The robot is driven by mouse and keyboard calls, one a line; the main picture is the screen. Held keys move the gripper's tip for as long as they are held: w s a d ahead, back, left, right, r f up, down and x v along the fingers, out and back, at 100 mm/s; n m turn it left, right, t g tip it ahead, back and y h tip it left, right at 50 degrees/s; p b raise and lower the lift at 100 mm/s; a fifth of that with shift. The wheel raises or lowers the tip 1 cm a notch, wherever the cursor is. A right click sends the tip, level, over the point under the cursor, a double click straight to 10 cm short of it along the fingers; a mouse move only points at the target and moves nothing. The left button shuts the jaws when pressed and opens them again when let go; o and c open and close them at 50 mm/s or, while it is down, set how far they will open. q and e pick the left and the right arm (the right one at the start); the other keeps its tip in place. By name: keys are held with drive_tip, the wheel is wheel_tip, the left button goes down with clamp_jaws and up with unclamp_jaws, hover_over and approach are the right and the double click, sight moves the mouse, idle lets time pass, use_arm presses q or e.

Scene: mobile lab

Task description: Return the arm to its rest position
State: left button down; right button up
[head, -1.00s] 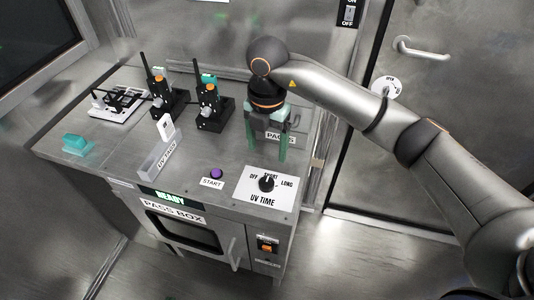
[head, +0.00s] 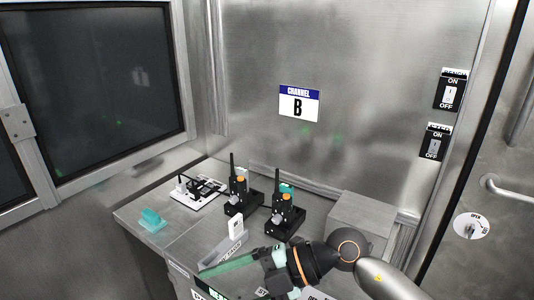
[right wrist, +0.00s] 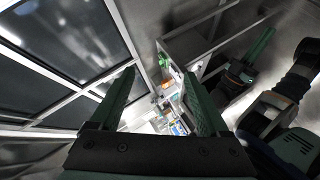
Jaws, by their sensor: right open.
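My right gripper (head: 228,267) is at the bottom of the head view, its green fingers pointing left, in front of the steel bench top. Its arm (head: 385,283) comes in from the lower right. The two fingers overlap in the head view. In the right wrist view the gripper (right wrist: 159,75) is open, with its two green fingers apart and nothing between them. My left gripper does not show in the head view. Dark and green parts at the right of the right wrist view cannot be identified for certain.
Two black radios (head: 238,195) (head: 284,217) stand on the bench beside a white-based device (head: 198,189) and a teal block (head: 152,219). A labelled holder (head: 222,251) stands close to the fingers. A steel box (head: 361,222) stands behind the arm. Wall switches (head: 450,92) are at the right.

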drive_tip(key=w+d+r+m+t+y, duration=0.2)
drive_tip(key=r+m+t+y, duration=0.2)
drive_tip(key=r+m+t, duration=0.15)
drive_tip(key=w+d+r+m+t+y, duration=0.2)
drive_tip(key=r+m+t+y, duration=0.15)
drive_tip(key=r+t, duration=0.3)
drive_tip(key=w+d+f+m+t+h, duration=0.1)
drive_tip(key=w+d+m+t+h, duration=0.3)
drive_tip(key=d+m+t+h, duration=0.5)
drive_tip(key=d+f+m+g+h, duration=0.2)
drive_tip(key=d+f+m+h, duration=0.8)
drive_tip(key=f+m+h, duration=0.15)
drive_tip(key=s+d+f+g+h, duration=0.1)
drive_tip(key=s+d+f+g, duration=0.35)
drive_tip(key=f, duration=0.45)
drive_tip(key=s+f+g, duration=0.5)
drive_tip(key=s+f, duration=0.1)
drive_tip(key=s, duration=0.4)
drive_tip(key=s+f+g, duration=0.5)
drive_tip(key=s+f, duration=0.1)
drive_tip(key=s, duration=0.4)
drive_tip(key=w+a+f+t+y+p, duration=0.2)
drive_tip(key=w+f+t, duration=0.3)
drive_tip(key=f, duration=0.3)
drive_tip(key=shift+w+a+f+t+y, duration=0.2)
drive_tip(key=shift+a+f+t+y, duration=0.25)
drive_tip(key=shift+a, duration=0.45)
